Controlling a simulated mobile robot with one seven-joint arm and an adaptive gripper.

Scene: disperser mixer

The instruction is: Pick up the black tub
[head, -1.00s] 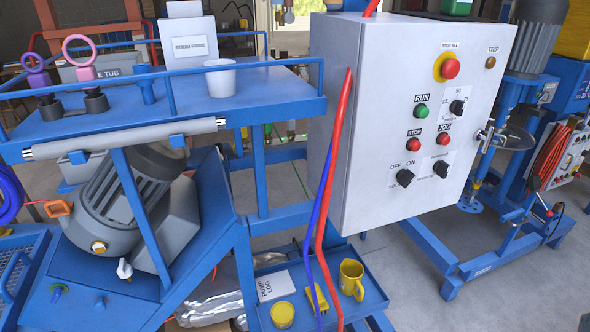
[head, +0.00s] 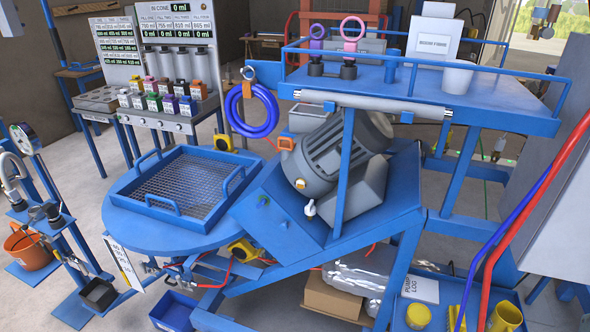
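A small black open-topped tub (head: 98,294) is at the lower left of the head view. It appears to sit on a low blue stand, near a white panel with black markings (head: 124,264). My gripper is not in view, and nothing is seen touching the tub.
A round blue table (head: 130,222) bears a mesh tray (head: 190,185) right of the tub. An orange bucket (head: 30,250) stands to its left and a blue bin (head: 172,311) on the floor to its right. A grey motor (head: 335,155) fills the middle.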

